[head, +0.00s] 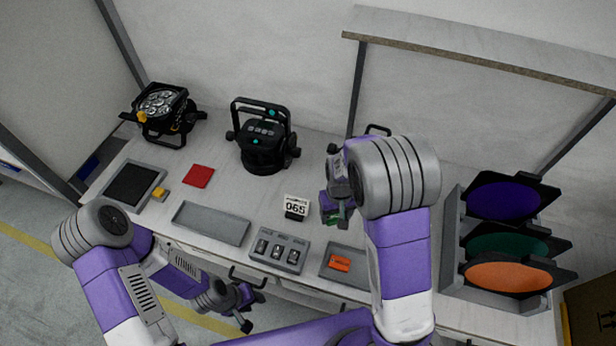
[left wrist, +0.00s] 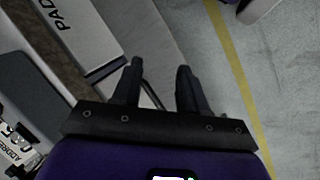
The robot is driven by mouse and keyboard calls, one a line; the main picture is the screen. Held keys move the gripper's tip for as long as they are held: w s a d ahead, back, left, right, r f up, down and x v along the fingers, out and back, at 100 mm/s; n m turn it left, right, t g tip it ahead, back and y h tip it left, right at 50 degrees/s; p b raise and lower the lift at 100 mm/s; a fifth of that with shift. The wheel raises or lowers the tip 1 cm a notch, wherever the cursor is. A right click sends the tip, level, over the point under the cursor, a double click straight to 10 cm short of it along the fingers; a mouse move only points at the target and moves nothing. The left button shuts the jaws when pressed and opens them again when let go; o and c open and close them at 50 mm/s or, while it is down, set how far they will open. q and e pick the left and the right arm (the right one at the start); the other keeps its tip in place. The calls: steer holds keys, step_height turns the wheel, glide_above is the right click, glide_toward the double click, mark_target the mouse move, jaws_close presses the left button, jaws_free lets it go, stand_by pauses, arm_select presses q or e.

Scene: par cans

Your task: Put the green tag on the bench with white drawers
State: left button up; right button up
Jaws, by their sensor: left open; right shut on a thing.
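The green tag (head: 332,220) shows as a small green patch at the fingertips of my right gripper (head: 336,214). That gripper is shut on it, low over the bench top and right of the number card. The fingers hide most of the tag, and I cannot tell whether it touches the surface. The bench (head: 225,190) has a pale top and drawers with dark handles along its front edge. My left gripper (head: 246,306) is open and empty, in front of the bench and below its top. Its fingers also show in the left wrist view (left wrist: 155,88), above the floor.
Two black par cans (head: 262,145) (head: 162,112) stand at the back. A red pad (head: 198,176), a grey tray (head: 211,223), a three-slot holder (head: 279,250), a number card (head: 296,206) and an orange tag (head: 340,263) in a tray lie in front. Colored filters (head: 508,275) stand right.

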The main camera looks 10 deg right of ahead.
steer(key=d+r+m+p, duration=0.1)
steer(key=d+p, duration=0.5)
glide_above(353, 226)
steer(key=shift+m, duration=0.3)
step_height(353, 226, down, 7)
step_height(353, 226, down, 3)
steer(key=shift+f, duration=0.3)
